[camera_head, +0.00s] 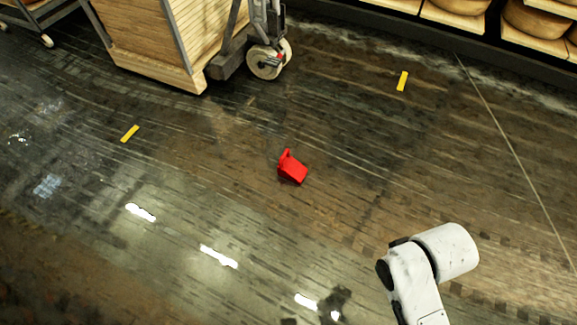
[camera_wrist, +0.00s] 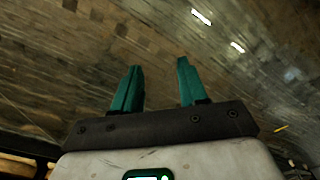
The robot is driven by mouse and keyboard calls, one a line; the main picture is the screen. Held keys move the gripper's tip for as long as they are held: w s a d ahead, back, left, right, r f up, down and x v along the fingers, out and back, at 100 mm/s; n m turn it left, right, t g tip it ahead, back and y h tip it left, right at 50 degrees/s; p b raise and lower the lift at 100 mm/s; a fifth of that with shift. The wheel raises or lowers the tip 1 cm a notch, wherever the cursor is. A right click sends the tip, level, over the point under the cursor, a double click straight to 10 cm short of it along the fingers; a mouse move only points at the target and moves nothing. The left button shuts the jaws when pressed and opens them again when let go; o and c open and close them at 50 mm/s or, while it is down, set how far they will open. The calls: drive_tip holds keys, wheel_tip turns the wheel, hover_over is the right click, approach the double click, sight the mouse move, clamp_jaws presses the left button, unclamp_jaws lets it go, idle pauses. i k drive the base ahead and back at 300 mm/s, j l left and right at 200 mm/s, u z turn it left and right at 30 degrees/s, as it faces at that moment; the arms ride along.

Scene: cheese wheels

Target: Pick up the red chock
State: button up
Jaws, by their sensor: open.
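The red chock (camera_head: 293,168) lies alone on the dark wet floor, near the middle of the head view. It has a small raised part at its upper left. My gripper (camera_wrist: 157,78) shows in the wrist view with its two green fingers apart and nothing between them. In the head view only white links of my arm show at the lower right, well apart from the chock, and the gripper itself is out of sight there. The chock is not visible in the wrist view.
A wooden-sided cart (camera_head: 150,45) stands at the upper left, with a caster wheel (camera_head: 268,61) beside it. Shelves with cheese wheels (camera_head: 537,20) line the upper right. Yellow floor marks (camera_head: 402,81) lie flat. The floor around the chock is clear.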

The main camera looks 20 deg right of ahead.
sight(288, 168)
drive_tip(key=i+j+z, duration=0.1)
drive_tip(key=i, duration=0.3)
drive_tip(key=i+j+z, duration=0.1)
drive_tip(key=i+j, duration=0.2)
drive_tip(key=i+j+z, duration=0.1)
drive_tip(key=i+j, duration=0.15)
drive_tip(key=i, duration=0.25)
